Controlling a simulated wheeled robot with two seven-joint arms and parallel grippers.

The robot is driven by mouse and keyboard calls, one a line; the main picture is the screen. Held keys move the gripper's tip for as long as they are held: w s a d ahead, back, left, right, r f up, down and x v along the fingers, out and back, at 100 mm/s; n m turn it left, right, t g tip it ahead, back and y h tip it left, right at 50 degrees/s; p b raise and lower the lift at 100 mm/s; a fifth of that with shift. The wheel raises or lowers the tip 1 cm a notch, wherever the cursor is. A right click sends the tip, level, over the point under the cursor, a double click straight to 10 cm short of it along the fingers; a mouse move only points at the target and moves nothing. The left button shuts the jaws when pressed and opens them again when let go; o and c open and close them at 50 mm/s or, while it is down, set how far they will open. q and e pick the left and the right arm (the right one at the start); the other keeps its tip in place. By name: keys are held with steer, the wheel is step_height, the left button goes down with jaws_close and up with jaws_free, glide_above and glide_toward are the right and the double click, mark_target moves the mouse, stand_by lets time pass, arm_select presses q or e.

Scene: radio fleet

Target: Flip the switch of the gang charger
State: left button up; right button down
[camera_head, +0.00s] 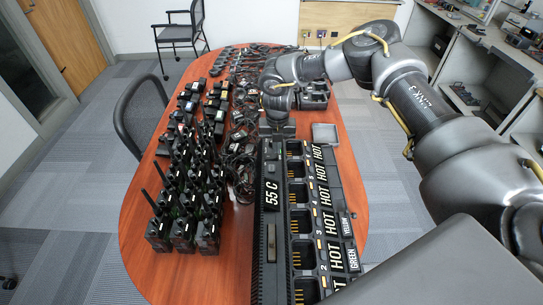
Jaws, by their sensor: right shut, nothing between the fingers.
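The black gang charger (264,265) lies lengthwise near the table's right side, its row of empty charging slots facing up. It has a "55 C" label and several "HOT" labels. My right arm reaches in from the right and over the charger's far end. My right gripper (278,130) points down at that far end, shut and empty. I cannot tell whether it touches the charger. I cannot make out the switch; the gripper may hide it. My left gripper is not in view.
The charger stands on an oval wooden table (230,270). Several radios (185,205) with antennas stand to the left, with batteries and tangled black cables (243,150) behind. A small grey tray (325,134) sits beyond the charger. Chairs stand at the table's left and far end.

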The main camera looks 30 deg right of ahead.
mark_target(277, 156)
steer(key=shift+f+b, duration=0.55)
steer(key=shift+f, duration=0.4)
steer(key=shift+r, duration=0.15)
stand_by(0.3)
steer(key=shift+r+p, duration=2.85)
steer(key=shift+r, duration=0.6)
